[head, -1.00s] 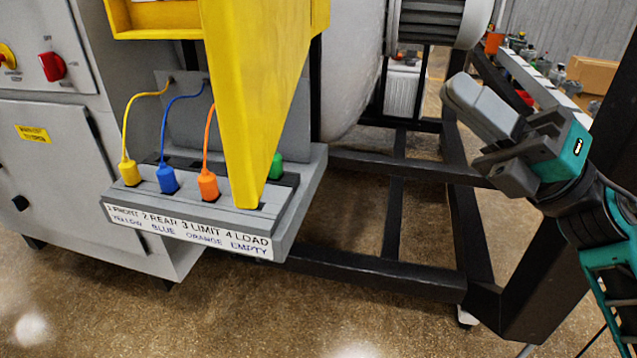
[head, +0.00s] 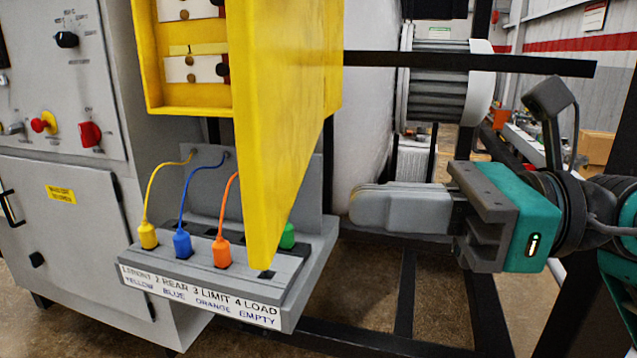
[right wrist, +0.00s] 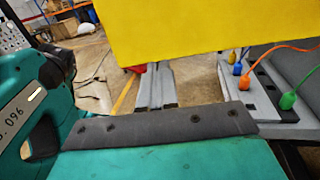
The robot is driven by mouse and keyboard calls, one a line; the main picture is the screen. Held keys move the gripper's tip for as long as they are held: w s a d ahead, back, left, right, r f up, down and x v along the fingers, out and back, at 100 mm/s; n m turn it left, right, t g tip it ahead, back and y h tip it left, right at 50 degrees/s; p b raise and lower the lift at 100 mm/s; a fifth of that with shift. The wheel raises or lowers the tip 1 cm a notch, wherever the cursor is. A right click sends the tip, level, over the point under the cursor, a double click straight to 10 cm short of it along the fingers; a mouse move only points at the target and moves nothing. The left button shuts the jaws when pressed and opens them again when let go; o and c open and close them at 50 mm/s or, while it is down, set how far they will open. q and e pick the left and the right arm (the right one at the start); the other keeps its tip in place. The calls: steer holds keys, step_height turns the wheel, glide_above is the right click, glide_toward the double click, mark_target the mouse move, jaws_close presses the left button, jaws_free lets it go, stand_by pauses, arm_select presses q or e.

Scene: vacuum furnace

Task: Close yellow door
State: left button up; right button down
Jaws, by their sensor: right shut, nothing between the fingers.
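The yellow door (head: 278,130) stands open in the head view, swung out toward me from the yellow box (head: 156,75). Its flat face also fills the upper part of the right wrist view (right wrist: 215,28). My right gripper (head: 358,208) is shut and empty, pointing left at the right side of the door. In the right wrist view its fingers (right wrist: 156,85) reach toward the door's lower edge; I cannot tell whether they touch it. My left gripper is not in view.
A grey socket shelf (head: 200,285) below the door holds yellow (head: 148,236), blue (head: 182,243), orange (head: 221,252) and green (head: 287,237) plugs with cables. A grey control cabinet (head: 70,230) stands at left. A black bar (head: 470,63) crosses behind, above my right gripper.

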mark_target(288, 201)
steer(key=a, duration=0.3)
steer(key=a+p, duration=0.1)
steer(key=a, duration=0.1)
steer(key=shift+w+a, duration=0.2)
steer(key=shift+w, duration=0.15)
steer(key=shift+a, duration=0.1)
